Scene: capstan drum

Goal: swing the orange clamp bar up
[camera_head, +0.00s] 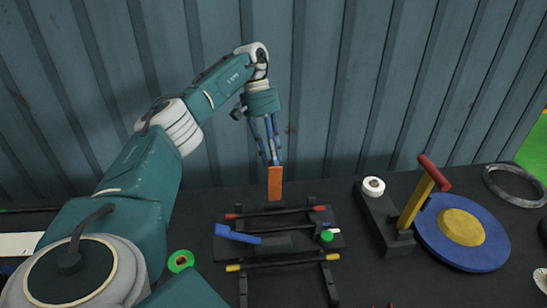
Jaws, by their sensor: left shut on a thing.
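The orange clamp bar (275,184) stands roughly upright behind the black rack on the dark table, near the middle of the head view. My left gripper (271,160) comes down from above and is shut on the upper end of the bar. Its blue fingers cover the bar's top, so the exact grip is partly hidden. The bar's lower end meets a dark base at the back of the rack; the pivot is too dark to make out. My right gripper is not in view.
A black rack (331,282) with red-tipped and yellow-tipped rods, a blue handle (238,234) and a green knob (326,236) lies in front. At right are a white roll (373,186), a red-handled yellow lever (416,200) and a blue drum (436,241). Corrugated wall stands close behind.

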